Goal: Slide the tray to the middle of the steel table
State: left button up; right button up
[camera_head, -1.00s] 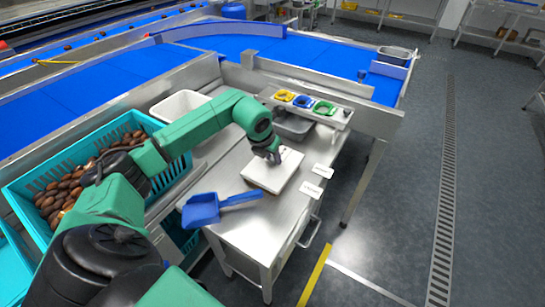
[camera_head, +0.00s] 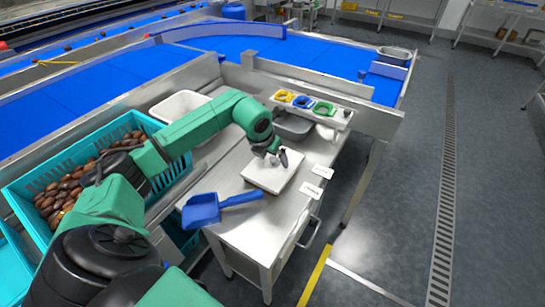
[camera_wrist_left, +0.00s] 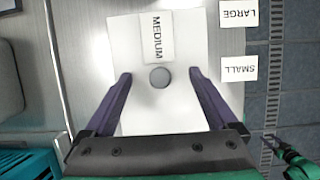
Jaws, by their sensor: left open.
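The white tray (camera_head: 262,180) lies flat on the steel table (camera_head: 250,235), near its right-hand part. In the left wrist view the tray (camera_wrist_left: 135,45) bears a MEDIUM label (camera_wrist_left: 157,36) and a small round grey disc (camera_wrist_left: 159,77). My left gripper (camera_head: 278,157) is over the tray. In the left wrist view its two dark fingers (camera_wrist_left: 160,74) are apart, one on each side of the disc, with nothing held. Whether the fingertips touch the tray is unclear.
A blue scoop (camera_head: 203,209) lies on the table left of the tray. LARGE and SMALL cards (camera_head: 322,171) lie to its right. A grey bin (camera_head: 293,127) and a holder with coloured rings (camera_head: 303,101) are behind. A teal crate of dates (camera_head: 150,124) stands left.

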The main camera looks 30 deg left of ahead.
aim_at(272, 160)
pick_arm(q)
jog(key=shift+r, duration=0.15)
jog(key=shift+r+p, duration=2.7)
jog(key=shift+r, duration=1.25)
jog(key=shift+f, duration=0.15)
